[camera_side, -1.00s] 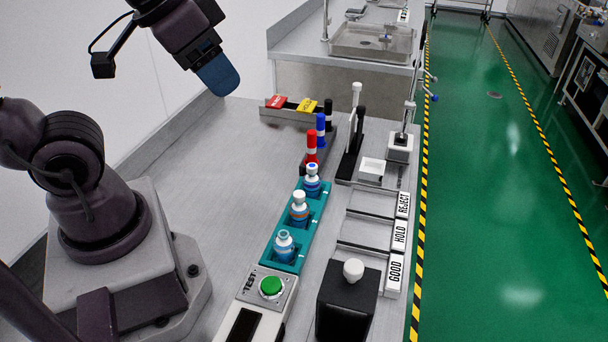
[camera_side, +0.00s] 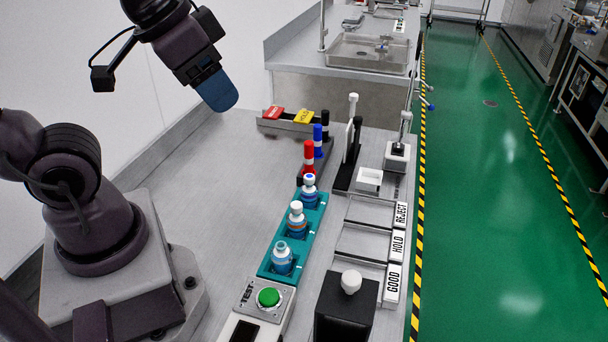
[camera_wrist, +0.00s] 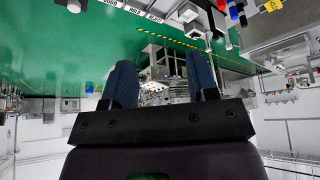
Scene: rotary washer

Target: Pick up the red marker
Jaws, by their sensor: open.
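The red marker (camera_side: 309,155) stands upright in a dark holder on the bench, nearest in a row with a blue marker (camera_side: 317,141) and a black marker (camera_side: 325,124). My gripper (camera_side: 220,95) is in the air above the bench, left of and higher than the markers, apart from them. In the wrist view my gripper (camera_wrist: 163,85) shows two blue fingers spread with nothing between them.
A teal rack (camera_side: 269,264) with several bottles stands in front of the markers. Red and yellow tags (camera_side: 303,116) sit behind them. A black stand (camera_side: 346,172) with a white upright is to the right. The bench left of the rack (camera_side: 215,190) is clear.

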